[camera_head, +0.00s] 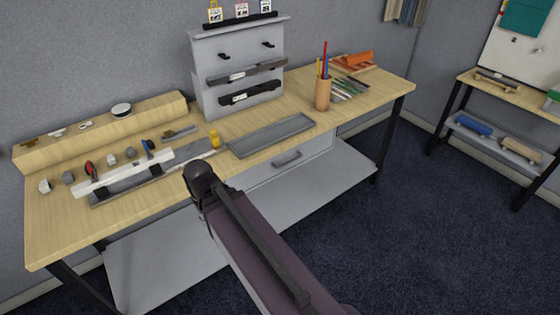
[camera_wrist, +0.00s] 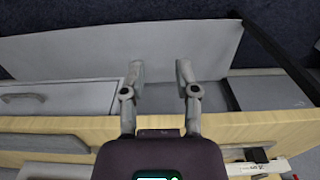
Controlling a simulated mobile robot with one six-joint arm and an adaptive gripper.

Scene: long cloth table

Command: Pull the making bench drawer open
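The making bench (camera_head: 120,195) has a pale wood top and dark legs. Its grey drawer (camera_head: 306,161) sits under the front edge and looks shut, with a grey bar handle (camera_head: 287,158). In the wrist view the drawer front (camera_wrist: 80,98) and its handle (camera_wrist: 22,98) lie at the left. My gripper (camera_wrist: 160,72) is open and empty, its two fingers apart beyond the bench's edge, to the right of the handle and not touching it. In the head view my arm reaches the bench front left of the handle; the fingers are hidden there.
A grey tray (camera_head: 272,136), a pencil cup (camera_head: 323,95) and several small tools lie on the bench top. A grey lower shelf (camera_head: 335,180) spans below the drawer. Another bench (camera_head: 510,93) stands at right. Dark carpet (camera_head: 430,240) in front is clear.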

